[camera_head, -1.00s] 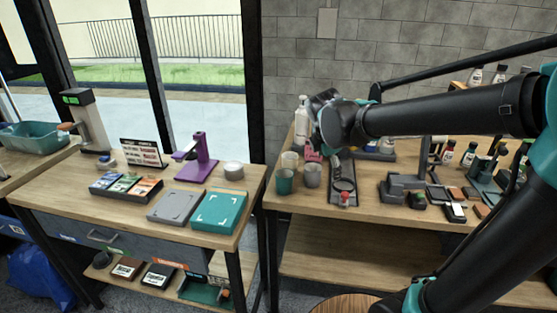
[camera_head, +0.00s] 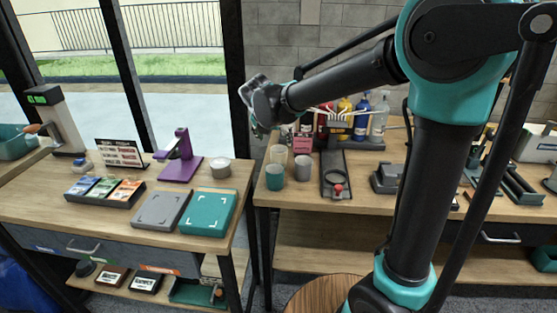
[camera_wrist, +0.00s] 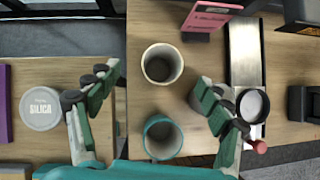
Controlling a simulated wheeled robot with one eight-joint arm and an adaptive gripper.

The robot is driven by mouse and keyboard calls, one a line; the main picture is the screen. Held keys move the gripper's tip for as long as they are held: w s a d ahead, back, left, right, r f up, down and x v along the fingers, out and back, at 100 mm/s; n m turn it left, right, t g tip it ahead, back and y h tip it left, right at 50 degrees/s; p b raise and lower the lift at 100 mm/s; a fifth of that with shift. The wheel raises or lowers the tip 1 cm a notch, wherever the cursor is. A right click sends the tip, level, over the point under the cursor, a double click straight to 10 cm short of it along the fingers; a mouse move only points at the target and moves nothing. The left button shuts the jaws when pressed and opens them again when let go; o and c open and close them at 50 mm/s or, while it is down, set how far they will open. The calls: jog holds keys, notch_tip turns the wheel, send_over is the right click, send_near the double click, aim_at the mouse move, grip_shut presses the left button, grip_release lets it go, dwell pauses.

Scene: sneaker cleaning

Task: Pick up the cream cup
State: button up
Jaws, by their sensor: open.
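The cream cup (camera_head: 278,153) stands upright at the left end of the right-hand table, just behind the teal cup (camera_head: 274,178). In the wrist view, I look down into the open cream cup (camera_wrist: 150,75), with the teal cup (camera_wrist: 150,140) below it. A grey cup (camera_head: 303,168) stands to their right; in the wrist view, my right finger partly covers it. My gripper (camera_head: 258,130) is above the cups. In the wrist view, my gripper (camera_wrist: 158,88) is open and empty, its fingers spread to either side of the cream cup's column.
A pink sign (camera_wrist: 210,14) and a grey stand with a round ring (camera_head: 335,180) are right of the cups. Several bottles (camera_head: 360,118) stand behind. A gap separates this table from the left table, which holds a round silica tin (camera_wrist: 41,108).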

aim_at(279, 150)
jog(key=shift+s+x, duration=0.15)
jog(key=shift+x, duration=1.8)
jog(key=shift+s+x, duration=0.2)
jog(key=shift+x, duration=1.8)
jog(key=shift+d+f, duration=0.15)
jog(key=shift+d, duration=0.05)
jog(key=shift+c, duration=0.3)
jog(key=c, duration=1)
